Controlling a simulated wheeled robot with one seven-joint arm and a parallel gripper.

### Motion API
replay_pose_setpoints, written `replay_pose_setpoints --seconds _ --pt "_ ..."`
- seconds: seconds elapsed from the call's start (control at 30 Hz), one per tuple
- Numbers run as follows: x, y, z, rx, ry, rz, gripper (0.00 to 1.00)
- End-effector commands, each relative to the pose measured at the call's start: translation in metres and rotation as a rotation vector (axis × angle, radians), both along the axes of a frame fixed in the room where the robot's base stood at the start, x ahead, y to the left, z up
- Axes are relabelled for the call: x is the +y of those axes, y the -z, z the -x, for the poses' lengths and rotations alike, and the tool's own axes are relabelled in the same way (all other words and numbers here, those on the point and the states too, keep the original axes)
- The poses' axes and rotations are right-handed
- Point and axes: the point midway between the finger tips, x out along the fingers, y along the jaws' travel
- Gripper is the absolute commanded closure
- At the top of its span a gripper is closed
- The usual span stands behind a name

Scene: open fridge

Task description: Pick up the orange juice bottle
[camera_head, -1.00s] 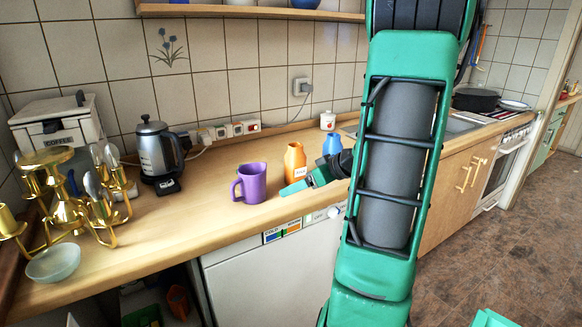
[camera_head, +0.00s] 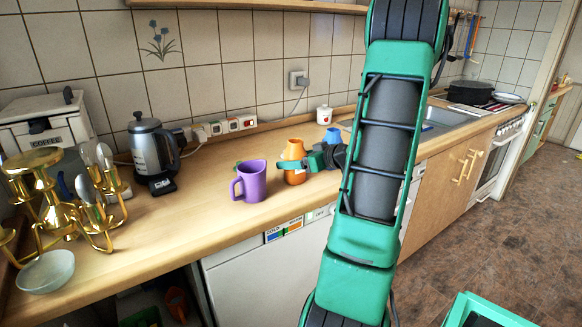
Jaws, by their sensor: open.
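The orange bottle (camera_head: 293,150) stands upright on the wooden counter, right of a purple mug (camera_head: 252,182). My gripper (camera_head: 282,164) comes in from the right at the bottle's height. One green finger crosses in front of the bottle and hides its middle. The other finger is not clearly visible; a small green patch shows at the mug's upper left edge. My gripper is open, and I cannot tell whether it touches the bottle.
A blue container (camera_head: 333,135) stands behind my gripper, partly hidden. A kettle (camera_head: 153,150), brass candelabra (camera_head: 62,205) and glass bowl (camera_head: 46,272) are on the left. The counter front (camera_head: 190,222) is clear. My arm hides part of the right side.

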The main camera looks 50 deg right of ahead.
Motion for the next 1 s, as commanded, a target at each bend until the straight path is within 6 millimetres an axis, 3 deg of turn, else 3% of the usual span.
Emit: replay_pose_setpoints --seconds 0.43,0.67,0.7,0.9,1.0 --pt "-0.004 0.020 -0.043 -0.001 -0.001 0.000 0.27" --pt "-0.004 0.022 -0.046 0.000 0.001 0.000 0.27" --pt "-0.004 0.022 -0.046 0.000 0.001 0.000 0.29" --pt "-0.004 0.022 -0.046 0.000 0.001 0.000 0.74" --pt "-0.004 0.022 -0.046 0.000 0.000 0.000 0.74"
